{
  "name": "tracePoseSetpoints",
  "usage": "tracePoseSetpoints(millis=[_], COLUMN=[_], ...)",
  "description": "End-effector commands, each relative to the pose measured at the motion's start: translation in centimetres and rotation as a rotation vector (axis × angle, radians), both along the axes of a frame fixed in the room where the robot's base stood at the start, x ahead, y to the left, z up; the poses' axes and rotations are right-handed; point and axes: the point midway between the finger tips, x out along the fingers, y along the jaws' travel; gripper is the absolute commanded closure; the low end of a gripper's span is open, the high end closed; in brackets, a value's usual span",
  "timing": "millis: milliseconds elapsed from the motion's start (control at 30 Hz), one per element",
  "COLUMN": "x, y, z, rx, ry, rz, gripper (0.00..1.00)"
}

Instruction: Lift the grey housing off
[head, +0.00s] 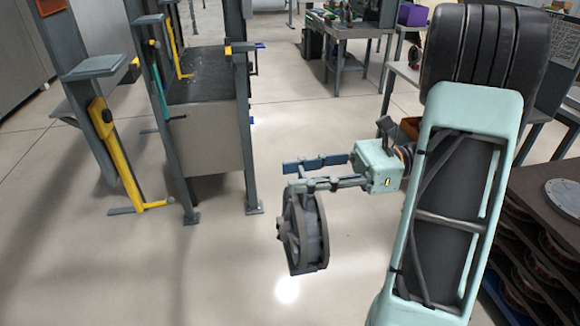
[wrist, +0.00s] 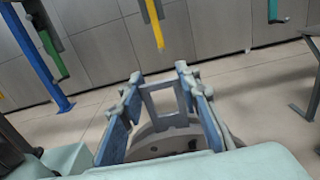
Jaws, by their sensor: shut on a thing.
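The grey housing (head: 305,235) is a round, drum-like part with a frame-shaped lug on top. It hangs below the fingertips of my gripper (head: 292,178) in the head view, over open floor and apart from the hooks. My gripper is shut on it. In the wrist view the housing (wrist: 165,140) shows between the two blue finger pads of my gripper (wrist: 160,95), with its lug upright between them. Its lower part is hidden there by my gripper body. A yellow hook (head: 118,150) hangs at the left in the head view, with nothing on it.
Grey posts and a dark-topped box (head: 205,130) stand left of the housing. A teal hook (head: 160,85) hangs by them. A rack with round parts (head: 545,240) is at the right. A workbench (head: 350,32) stands at the back. The floor below the housing is clear.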

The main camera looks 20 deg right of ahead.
Motion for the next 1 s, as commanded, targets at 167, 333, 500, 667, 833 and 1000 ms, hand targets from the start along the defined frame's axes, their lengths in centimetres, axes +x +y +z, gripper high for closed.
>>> tracePoseSetpoints(millis=[167, 333, 500, 667, 833, 1000], x=[-0.1, -0.2, -0.4, -0.4, -0.4, 0.1], y=[-2.0, -3.7, -4.7, -4.8, -4.8, -4.5], z=[0.7, 0.6, 0.4, 0.2, 0.2, -0.1], rx=[0.004, 0.004, 0.004, 0.004, 0.004, 0.005], ry=[-0.001, -0.002, -0.002, -0.003, -0.003, -0.002], rz=[-0.002, 0.0, 0.001, 0.001, 0.001, -0.014], gripper=[1.0, 1.0, 1.0, 1.0, 1.0, 1.0])
